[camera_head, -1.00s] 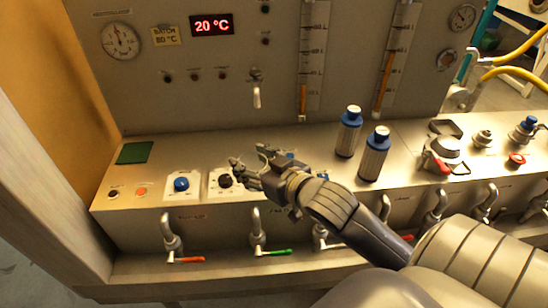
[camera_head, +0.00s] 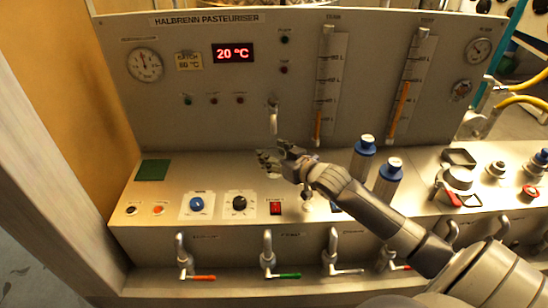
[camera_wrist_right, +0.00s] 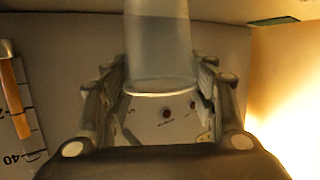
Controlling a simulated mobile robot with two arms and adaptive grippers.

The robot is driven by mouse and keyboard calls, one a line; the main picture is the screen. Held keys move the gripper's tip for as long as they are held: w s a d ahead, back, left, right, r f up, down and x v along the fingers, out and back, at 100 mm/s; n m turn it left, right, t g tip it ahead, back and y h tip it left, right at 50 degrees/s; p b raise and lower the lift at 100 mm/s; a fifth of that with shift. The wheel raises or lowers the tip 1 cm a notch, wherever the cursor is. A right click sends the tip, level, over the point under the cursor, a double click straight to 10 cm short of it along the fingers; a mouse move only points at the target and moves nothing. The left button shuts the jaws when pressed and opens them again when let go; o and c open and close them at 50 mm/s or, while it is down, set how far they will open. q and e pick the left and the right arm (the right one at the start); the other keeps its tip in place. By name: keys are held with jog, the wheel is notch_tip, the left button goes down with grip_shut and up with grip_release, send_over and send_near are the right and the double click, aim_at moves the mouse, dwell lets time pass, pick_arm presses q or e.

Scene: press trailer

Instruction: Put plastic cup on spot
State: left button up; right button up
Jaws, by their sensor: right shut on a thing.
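The plastic cup (camera_wrist_right: 160,45) is clear and see-through, and in the wrist view it sits between the fingers of my right gripper. In the head view the right gripper (camera_head: 268,160) shows just below the spout (camera_head: 273,122), and the cup is hard to make out there. The gripper is shut on the cup. A dark green square spot (camera_head: 152,170) lies bare on the metal ledge, left of the gripper. A green patch (camera_wrist_right: 275,20) also shows at the upper right of the wrist view. My left gripper is not in view.
Two blue-capped bottles (camera_head: 362,160) (camera_head: 388,180) stand behind my right arm. Knobs (camera_head: 239,203) and a red switch (camera_head: 276,208) line the ledge's front. Taps (camera_head: 268,255) stick out below. The ledge between the green square and the gripper is clear.

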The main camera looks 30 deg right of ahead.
jog(key=shift+f, duration=1.05)
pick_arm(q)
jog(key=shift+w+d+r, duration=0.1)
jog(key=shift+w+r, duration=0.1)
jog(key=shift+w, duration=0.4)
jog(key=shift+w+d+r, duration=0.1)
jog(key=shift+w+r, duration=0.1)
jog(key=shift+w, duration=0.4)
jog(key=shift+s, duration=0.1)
pick_arm(e)
jog(key=shift+f, duration=0.1)
jog(key=o, duration=0.9)
jog(key=shift+s, duration=0.1)
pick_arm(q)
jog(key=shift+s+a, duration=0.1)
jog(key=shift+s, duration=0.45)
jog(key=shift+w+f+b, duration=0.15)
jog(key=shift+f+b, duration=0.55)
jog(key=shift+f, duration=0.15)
pick_arm(e)
jog(key=shift+v, duration=6)
